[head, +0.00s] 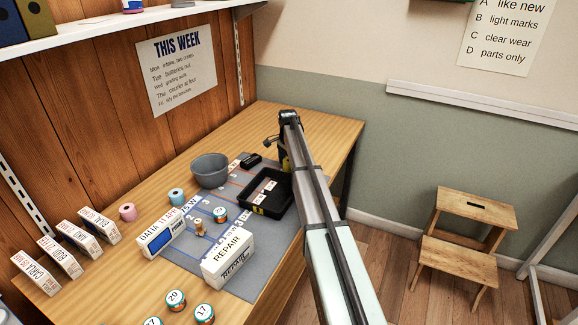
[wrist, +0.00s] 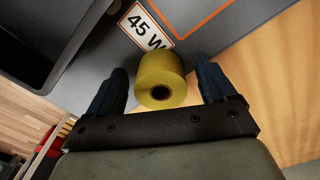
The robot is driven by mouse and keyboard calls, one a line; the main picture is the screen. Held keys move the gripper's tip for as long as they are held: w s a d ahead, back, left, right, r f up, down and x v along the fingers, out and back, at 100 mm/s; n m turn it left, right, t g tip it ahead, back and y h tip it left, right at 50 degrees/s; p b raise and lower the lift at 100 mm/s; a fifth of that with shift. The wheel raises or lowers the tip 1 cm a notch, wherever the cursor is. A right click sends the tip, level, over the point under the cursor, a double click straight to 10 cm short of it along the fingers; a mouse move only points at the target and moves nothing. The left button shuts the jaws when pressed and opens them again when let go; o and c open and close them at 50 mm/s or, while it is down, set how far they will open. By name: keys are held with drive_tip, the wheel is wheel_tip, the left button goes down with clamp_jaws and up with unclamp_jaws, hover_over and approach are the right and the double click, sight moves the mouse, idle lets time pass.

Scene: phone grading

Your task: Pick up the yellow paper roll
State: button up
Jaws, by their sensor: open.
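The yellow paper roll (wrist: 160,78) shows in the wrist view, on the grey mat (wrist: 103,50) near a printed "45 W" label (wrist: 147,27). My gripper (wrist: 164,85) is open, with one dark finger on each side of the roll. A gap shows between the roll and each finger, so they look apart. In the head view my gripper (head: 284,148) is over the far end of the bench, behind the black tray. A small yellow patch beside my gripper (head: 285,163) may be the roll, mostly hidden by my arm.
A black tray (head: 255,204) stands close to my gripper, with a grey bowl (head: 210,171) to its left. A white REPAIR box (head: 228,257), small numbered tins (head: 176,300), pink (head: 128,212) and blue rolls (head: 176,195) stand nearer. The bench's far right corner (head: 325,130) is clear.

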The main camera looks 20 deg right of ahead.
drive_tip(key=c, duration=1.1)
